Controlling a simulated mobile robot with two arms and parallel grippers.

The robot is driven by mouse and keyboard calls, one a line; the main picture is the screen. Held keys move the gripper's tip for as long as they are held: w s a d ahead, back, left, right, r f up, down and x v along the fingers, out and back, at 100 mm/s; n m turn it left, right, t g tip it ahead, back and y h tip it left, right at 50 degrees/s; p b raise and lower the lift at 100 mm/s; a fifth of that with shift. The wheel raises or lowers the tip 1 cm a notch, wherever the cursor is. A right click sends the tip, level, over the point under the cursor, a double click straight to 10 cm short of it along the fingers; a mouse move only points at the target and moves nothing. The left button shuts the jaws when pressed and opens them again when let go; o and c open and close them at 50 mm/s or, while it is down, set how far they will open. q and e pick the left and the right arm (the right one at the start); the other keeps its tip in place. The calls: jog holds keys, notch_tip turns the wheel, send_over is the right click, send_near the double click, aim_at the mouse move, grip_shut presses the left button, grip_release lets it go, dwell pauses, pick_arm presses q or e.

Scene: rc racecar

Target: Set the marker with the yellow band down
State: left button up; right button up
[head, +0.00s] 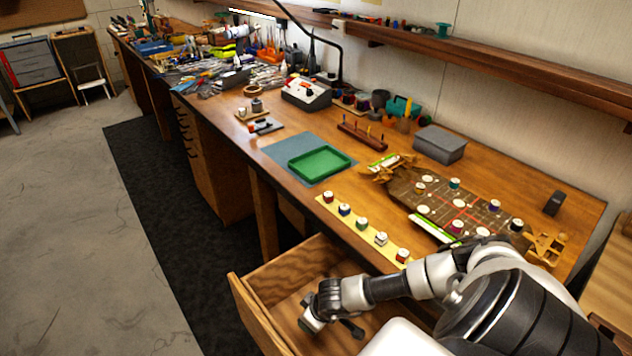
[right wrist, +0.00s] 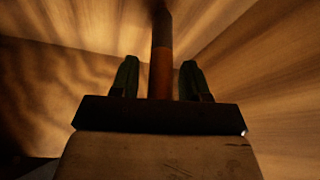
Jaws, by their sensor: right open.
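My right gripper (head: 334,325) is low inside the open wooden drawer (head: 262,318). In the right wrist view its two dark fingers (right wrist: 160,78) stand apart, with a gap on each side of a slim stick-like thing, probably the marker (right wrist: 160,75). This has a dark upper part and an orange-brown lower part in the dim light; I cannot make out a clear yellow band. Its far end runs out toward the top of the view. The marker cannot be made out in the head view. My left gripper is not in view.
The drawer's walls surround the gripper closely. On the bench above are a yellow strip (head: 334,212) with several small pots, a green tray (head: 321,163) on a blue-grey mat (head: 280,149), a wooden rack (head: 361,137) with upright pegs, and an RC car chassis (head: 405,190).

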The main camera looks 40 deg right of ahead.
jog(key=shift+s+r, duration=0.1)
jog(key=shift+r, duration=0.35)
jog(key=v, duration=1.1)
jog(key=shift+b, duration=0.45)
jog(key=shift+s, duration=0.1)
